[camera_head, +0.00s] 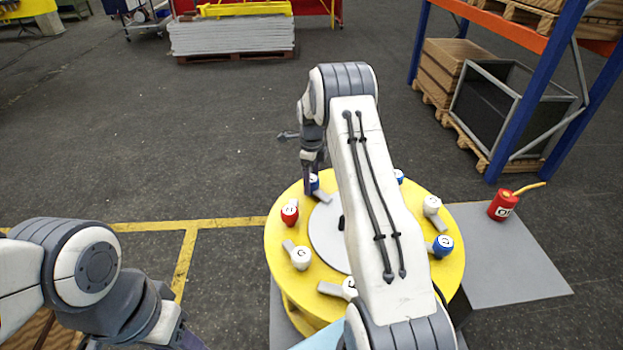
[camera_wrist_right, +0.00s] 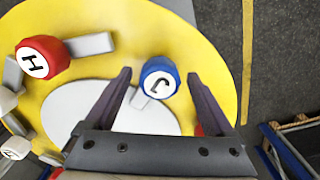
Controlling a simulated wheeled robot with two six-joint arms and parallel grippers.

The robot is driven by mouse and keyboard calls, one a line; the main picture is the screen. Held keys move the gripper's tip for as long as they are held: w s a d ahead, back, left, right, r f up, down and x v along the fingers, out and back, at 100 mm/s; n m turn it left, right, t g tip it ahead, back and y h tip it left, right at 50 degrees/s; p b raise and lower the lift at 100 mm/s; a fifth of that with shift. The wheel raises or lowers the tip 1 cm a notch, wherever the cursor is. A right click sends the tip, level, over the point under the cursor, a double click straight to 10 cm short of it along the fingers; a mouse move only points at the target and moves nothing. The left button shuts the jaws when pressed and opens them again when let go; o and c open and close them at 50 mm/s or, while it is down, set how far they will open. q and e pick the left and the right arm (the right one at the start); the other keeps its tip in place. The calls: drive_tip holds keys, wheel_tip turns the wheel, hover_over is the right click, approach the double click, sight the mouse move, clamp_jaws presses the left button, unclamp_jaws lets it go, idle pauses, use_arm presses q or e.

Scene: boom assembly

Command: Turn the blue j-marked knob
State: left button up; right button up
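The blue J-marked knob (camera_wrist_right: 159,78) sits on the yellow round table. In the right wrist view it lies between the two fingers of my right gripper (camera_wrist_right: 158,74), which is open with a gap on both sides. In the head view the blue knob (camera_head: 314,182) is at the table's far left edge, partly covered by the right gripper (camera_head: 311,184), its grey lever pointing toward the centre. My left gripper (camera_head: 185,341) is at the bottom left, partly out of frame, its fingers unclear.
The yellow table (camera_head: 284,250) carries several other knobs, including a red H knob (camera_wrist_right: 42,57) beside the J knob, a white knob (camera_head: 300,258) and a blue one (camera_head: 442,245). A grey side table (camera_head: 505,260) with a red can (camera_head: 503,206) stands at right.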

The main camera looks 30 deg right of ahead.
sight(312, 178)
drive_tip(key=shift+r, duration=0.35)
wheel_tip(312, 178, up, 9)
drive_tip(key=b, duration=0.2)
drive_tip(key=shift+f+b, duration=0.2)
drive_tip(key=shift+b, duration=0.1)
drive_tip(key=shift+r, duration=0.6)
